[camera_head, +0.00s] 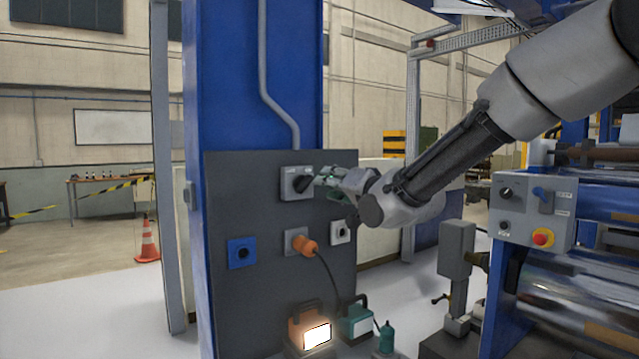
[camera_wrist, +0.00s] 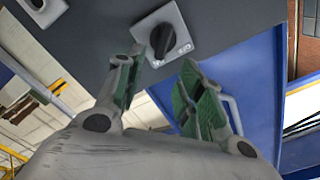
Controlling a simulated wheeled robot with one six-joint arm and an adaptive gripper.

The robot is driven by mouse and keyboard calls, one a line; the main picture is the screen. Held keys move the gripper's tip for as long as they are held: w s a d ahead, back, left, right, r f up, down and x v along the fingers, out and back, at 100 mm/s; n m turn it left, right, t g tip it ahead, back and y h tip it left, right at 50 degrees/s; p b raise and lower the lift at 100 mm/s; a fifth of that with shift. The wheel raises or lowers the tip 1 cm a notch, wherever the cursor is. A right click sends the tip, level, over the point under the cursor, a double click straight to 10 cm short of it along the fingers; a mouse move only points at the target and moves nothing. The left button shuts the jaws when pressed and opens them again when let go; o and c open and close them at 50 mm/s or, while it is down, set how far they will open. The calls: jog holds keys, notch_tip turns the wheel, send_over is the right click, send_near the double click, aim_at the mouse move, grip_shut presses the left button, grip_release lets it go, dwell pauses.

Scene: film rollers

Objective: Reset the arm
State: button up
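My arm reaches in from the upper right in the head view, bent at the elbow, with my gripper (camera_head: 326,180) close to the dark panel (camera_head: 222,205). My gripper is just right of a grey switch box with a black rotary knob (camera_head: 303,183). In the wrist view my gripper (camera_wrist: 158,85) has its two green-padded fingers spread apart with nothing between them. The knob (camera_wrist: 162,40) is just beyond the fingertips, and a gap seems to lie between them; I cannot tell its exact size.
Below are a blue socket (camera_head: 242,252), an orange plug (camera_head: 305,245) with a black cable, and a grey socket (camera_head: 341,232). A lit orange lamp (camera_head: 311,329) and a green lamp (camera_head: 357,320) stand beneath. A control box (camera_head: 534,211) and rollers are at right.

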jog(key=shift+v, duration=1.05)
jog(key=s+d+f+n+g+h, duration=0.2)
jog(key=s+d+f+g+h, duration=0.15)
jog(key=f, duration=0.45)
jog(key=s+d+f+n+g+h, duration=0.25)
jog(key=s+d+f+g, duration=0.2)
jog(key=f, duration=0.35)
jog(key=s+d+m+g+h, duration=0.2)
jog(key=s+d+h, duration=0.2)
jog(key=s+d, duration=1.9)
jog(key=shift+s+d+g, duration=0.3)
jog(key=shift+s, duration=0.2)
